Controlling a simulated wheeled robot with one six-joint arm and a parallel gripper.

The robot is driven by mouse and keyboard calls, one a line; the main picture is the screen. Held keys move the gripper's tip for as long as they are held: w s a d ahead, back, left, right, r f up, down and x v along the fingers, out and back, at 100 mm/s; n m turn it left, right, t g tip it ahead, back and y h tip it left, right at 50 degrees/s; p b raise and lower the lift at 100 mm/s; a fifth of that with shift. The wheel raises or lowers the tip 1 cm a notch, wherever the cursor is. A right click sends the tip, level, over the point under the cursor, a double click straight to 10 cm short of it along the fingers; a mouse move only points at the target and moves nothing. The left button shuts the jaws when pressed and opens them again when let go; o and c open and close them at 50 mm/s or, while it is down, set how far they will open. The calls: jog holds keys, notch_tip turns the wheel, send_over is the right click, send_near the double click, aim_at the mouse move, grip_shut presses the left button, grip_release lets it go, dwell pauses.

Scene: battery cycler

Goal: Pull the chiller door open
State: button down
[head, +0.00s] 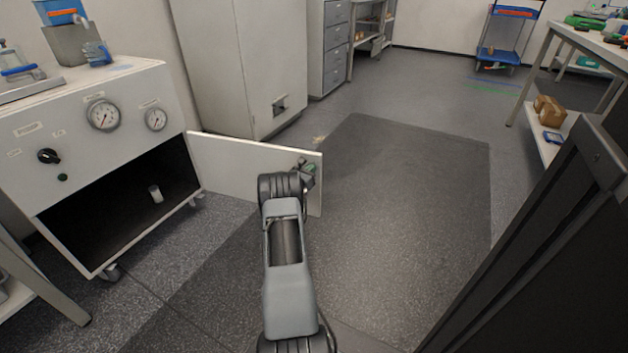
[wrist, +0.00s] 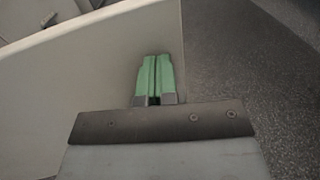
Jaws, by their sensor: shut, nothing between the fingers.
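The chiller (head: 85,120) is a white cabinet at the left of the head view, with gauges and a black knob on its front. Its white door (head: 240,168) stands wide open, swung out to the right, and the dark inside (head: 120,205) shows. My gripper (head: 311,169) is at the door's far end, near its upper edge. In the wrist view the green fingertips of my gripper (wrist: 154,75) are together with nothing between them, in front of the pale door panel (wrist: 90,85). I cannot tell whether they touch it. No handle shows clearly.
A small white cup-like item (head: 155,193) is inside the chiller. A tall white cabinet (head: 240,65) stands behind the door. A dark mat (head: 400,200) covers open floor to the right. A table with a shelf (head: 545,140) is at the far right.

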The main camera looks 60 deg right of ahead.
jog(key=shift+w+d, duration=0.1)
jog(key=shift+d, duration=0.35)
jog(key=shift+a, duration=0.1)
jog(key=s+a+p, duration=0.3)
jog(key=a+p, duration=0.3)
jog(key=a, duration=0.8)
jog(key=w+a+r+m+g+y+p, duration=0.1)
jog(key=a+r+m+g+y+p, duration=0.15)
jog(key=a+r+m+p, duration=0.9)
jog(key=w+a+r+n+g+y+p, duration=0.1)
jog(key=a+r+y+p, duration=0.3)
jog(key=r, duration=1.7)
jog(key=s+a+r+m+t+y+p, duration=0.2)
jog(key=a+r+m+t+y+p, duration=0.1)
jog(key=a+r+p, duration=0.7)
jog(key=s+a+r+m+t+y+p, duration=0.3)
jog(key=a+r+t+y+p, duration=0.2)
jog(key=a+r, duration=1.1)
jog(key=a+y+p, duration=0.3)
jog(key=a+p, duration=0.3)
jog(key=a, duration=0.1)
jog(key=shift+s+a+t, duration=0.2)
jog(key=shift+s+t, duration=0.15)
